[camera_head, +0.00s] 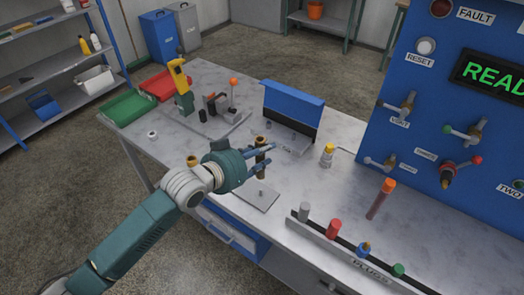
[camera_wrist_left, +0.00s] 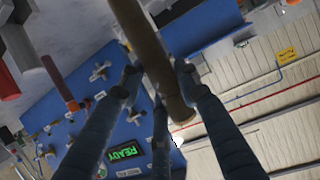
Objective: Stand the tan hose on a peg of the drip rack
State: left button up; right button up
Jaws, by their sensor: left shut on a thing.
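My left gripper (camera_head: 262,157) is shut on a dark tan hose (camera_head: 260,168), which stands roughly upright in the fingers above the bench. The hose has a brass-coloured top end. In the left wrist view the fingers (camera_wrist_left: 157,85) close around the hose (camera_wrist_left: 150,45), which runs between them. I cannot tell for sure whether this plate is the drip rack. The lower hose end seems above the plate. My right gripper is not in view.
A blue panel (camera_head: 293,106) on a low grey base stands behind the hose. A plug rail (camera_head: 352,251) lines the front edge. A blue control panel (camera_head: 450,100) rises at right.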

aim_at(262, 171)
pick_arm(q)
jog(key=shift+d+r, duration=0.1)
jog(key=shift+s+r+p, duration=0.1)
jog(key=shift+p, duration=0.35)
jog(key=shift+f+b, duration=0.65)
jog(key=shift+f, duration=0.3)
jog(key=shift+f+b, duration=1.15)
jog(key=shift+f, duration=0.95)
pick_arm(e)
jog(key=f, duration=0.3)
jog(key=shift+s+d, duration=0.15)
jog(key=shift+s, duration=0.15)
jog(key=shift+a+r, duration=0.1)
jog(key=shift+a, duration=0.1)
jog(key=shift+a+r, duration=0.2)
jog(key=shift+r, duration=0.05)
